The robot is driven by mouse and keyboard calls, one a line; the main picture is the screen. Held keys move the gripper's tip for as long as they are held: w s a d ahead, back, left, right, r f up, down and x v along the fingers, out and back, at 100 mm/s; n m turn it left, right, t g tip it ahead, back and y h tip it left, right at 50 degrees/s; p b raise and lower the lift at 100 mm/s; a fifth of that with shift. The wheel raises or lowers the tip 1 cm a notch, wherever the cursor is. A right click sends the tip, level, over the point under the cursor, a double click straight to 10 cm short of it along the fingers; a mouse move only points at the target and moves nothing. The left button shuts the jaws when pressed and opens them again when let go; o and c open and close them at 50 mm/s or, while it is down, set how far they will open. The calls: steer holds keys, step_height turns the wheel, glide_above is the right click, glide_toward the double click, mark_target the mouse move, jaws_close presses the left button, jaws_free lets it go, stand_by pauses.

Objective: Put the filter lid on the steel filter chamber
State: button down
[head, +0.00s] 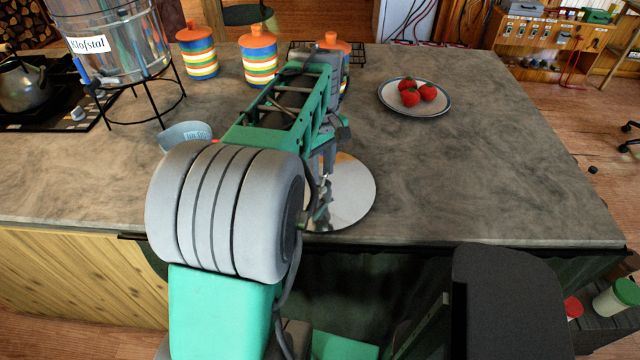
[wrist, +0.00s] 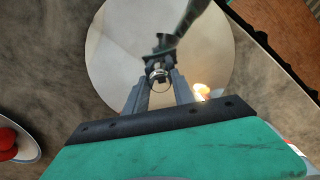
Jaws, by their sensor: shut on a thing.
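The filter lid (head: 355,192) is a round, mirror-bright disc at the counter's front edge, right of my arm in the head view. It fills the upper middle of the wrist view (wrist: 108,45). My gripper (wrist: 158,82) is over its middle, with both fingers closed around a small knob or ring there. In the head view my arm partly hides the lid. I cannot tell whether the lid rests on the counter or is slightly raised. The steel filter chamber (head: 120,50), a shiny cylinder labelled "Klofstal", stands on a black wire stand at the back left. Its top is out of frame.
Several striped jars with orange lids (head: 259,60) stand along the back behind my arm. A light-blue cup (head: 185,135) lies between the chamber stand and my arm. A plate (head: 388,100) of red fruit sits right. A kettle (head: 22,85) is far left. The counter's right side is clear.

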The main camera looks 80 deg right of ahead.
mark_target(321, 171)
steer(key=shift+r+p, duration=0.65)
steer(key=shift+r, duration=0.2)
steer(key=shift+r+p, duration=1.35)
steer(key=shift+r, duration=0.4)
steer(key=shift+f, duration=0.1)
